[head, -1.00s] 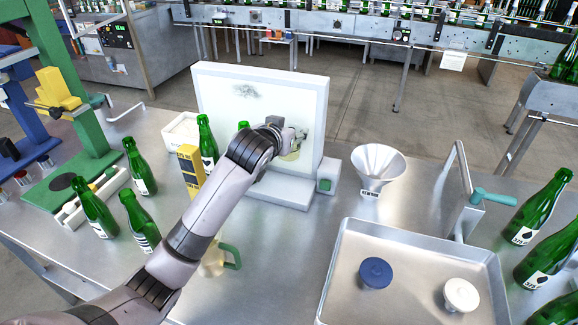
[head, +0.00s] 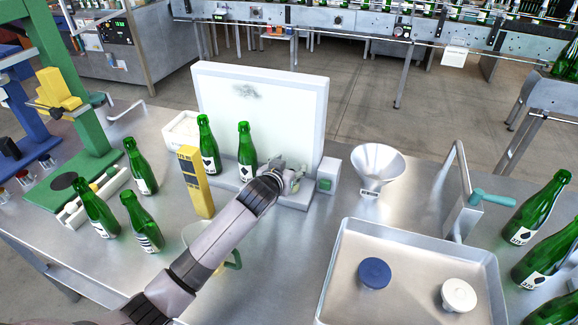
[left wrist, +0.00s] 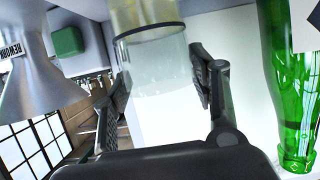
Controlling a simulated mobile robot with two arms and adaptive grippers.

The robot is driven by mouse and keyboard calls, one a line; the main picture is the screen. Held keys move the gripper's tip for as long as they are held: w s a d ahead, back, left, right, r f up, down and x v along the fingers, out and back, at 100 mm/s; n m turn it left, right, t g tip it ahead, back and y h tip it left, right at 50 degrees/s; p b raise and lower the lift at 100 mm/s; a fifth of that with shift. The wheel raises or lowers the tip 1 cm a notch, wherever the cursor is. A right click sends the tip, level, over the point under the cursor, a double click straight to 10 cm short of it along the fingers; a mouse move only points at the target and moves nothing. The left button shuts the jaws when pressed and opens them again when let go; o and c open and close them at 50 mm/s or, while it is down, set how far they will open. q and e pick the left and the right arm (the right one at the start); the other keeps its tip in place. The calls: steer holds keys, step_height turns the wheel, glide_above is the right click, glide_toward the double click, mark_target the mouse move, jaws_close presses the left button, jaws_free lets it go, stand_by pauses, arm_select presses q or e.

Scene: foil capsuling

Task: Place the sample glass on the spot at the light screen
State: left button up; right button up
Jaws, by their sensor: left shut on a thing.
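The light screen (head: 290,110) is a white upright panel with a pale ledge along its foot, at the back middle of the table. My left gripper (head: 290,180) is low in front of its right part, at the ledge. In the left wrist view, the left gripper (left wrist: 160,88) is shut around the sample glass (left wrist: 158,70), a clear glass with a yellowish band at one end. The glass is mostly hidden by the gripper in the head view. I cannot tell whether it touches the ledge. The spot is hidden. My right gripper is out of view.
A green bottle (head: 246,152) stands at the screen just left of my gripper; another (head: 208,148) is further left. A green-buttoned box (head: 326,184) and a funnel (head: 377,168) stand to the right. A yellow block (head: 196,183) and a jug (head: 234,262) are near the arm.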

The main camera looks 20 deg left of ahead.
arm_select(q)
steer(key=shift+f, duration=0.1)
steer(key=o, duration=1.4)
steer(key=shift+r, duration=0.2)
steer(key=shift+s, duration=0.25)
steer(key=b+v, duration=0.1)
steer(key=v, duration=1)
steer(key=shift+s, duration=0.2)
steer(key=shift+r, duration=0.15)
